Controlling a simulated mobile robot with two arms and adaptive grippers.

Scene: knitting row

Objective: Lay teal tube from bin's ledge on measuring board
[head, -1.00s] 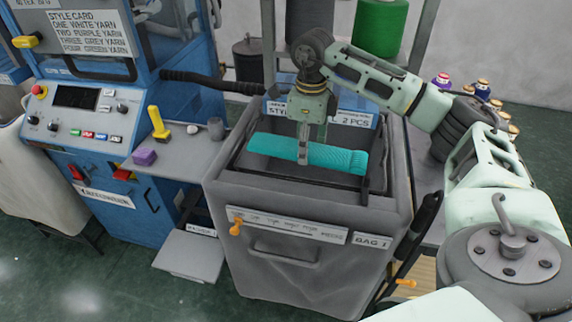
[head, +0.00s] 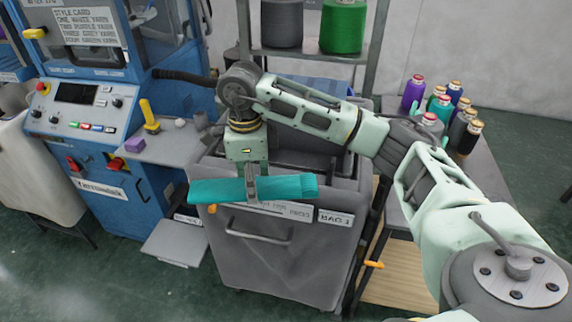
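The teal tube (head: 290,186) is a ribbed knitted piece, held roughly level in the head view. My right gripper (head: 252,190), on the arm that comes in from the right, is shut on the tube near its middle. It holds the tube in front of the grey bin (head: 270,260), at about the height of the bin's front label. The bin's ledge is mostly hidden behind my arm. I cannot make out a measuring board in this view. My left gripper is not in view.
The blue knitting machine (head: 110,210) stands at the left, with a shelf (head: 165,150) holding a purple block (head: 135,145) and a yellow-handled tool (head: 149,118). Several yarn cones (head: 413,92) stand on a table at the right. Floor in front of the bin is clear.

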